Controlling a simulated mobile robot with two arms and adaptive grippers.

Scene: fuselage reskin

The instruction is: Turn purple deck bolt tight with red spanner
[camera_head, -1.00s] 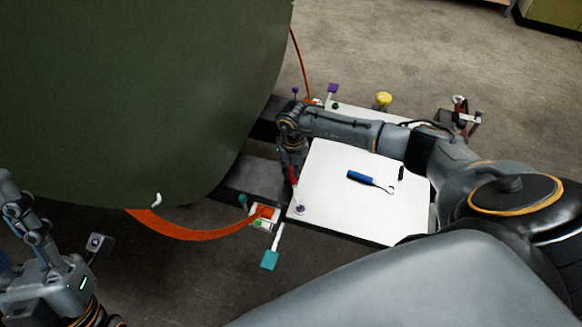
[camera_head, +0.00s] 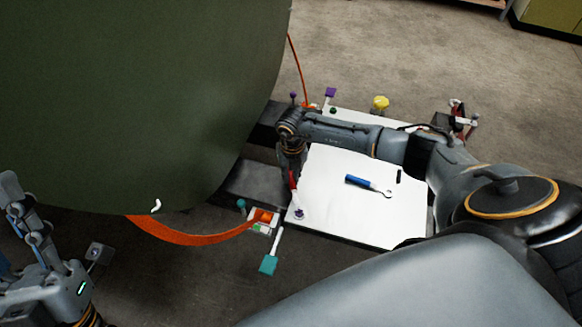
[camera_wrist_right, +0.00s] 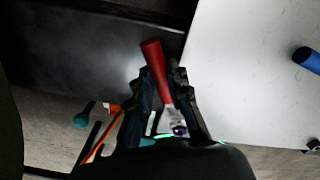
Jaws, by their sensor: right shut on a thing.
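My right gripper (camera_head: 292,176) points down at the left edge of the white deck panel (camera_head: 345,215). It is shut on the red spanner, whose red handle (camera_wrist_right: 155,60) shows between the fingers in the right wrist view. The spanner's pale head reaches the purple deck bolt (camera_wrist_right: 179,130). The bolt also shows in the head view (camera_head: 299,212), at the panel's near left corner. Whether the jaw is fully seated around the bolt is too small to tell. My left gripper (camera_head: 18,208) is at the far left, away from the panel; its fingers are unclear.
A blue-handled tool (camera_head: 368,186) lies on the panel. A teal-ended clamp (camera_head: 268,264) and an orange strap (camera_head: 185,236) are near the bolt corner. A yellow knob (camera_head: 380,102) stands at the back. The green fuselage (camera_head: 140,90) fills the upper left.

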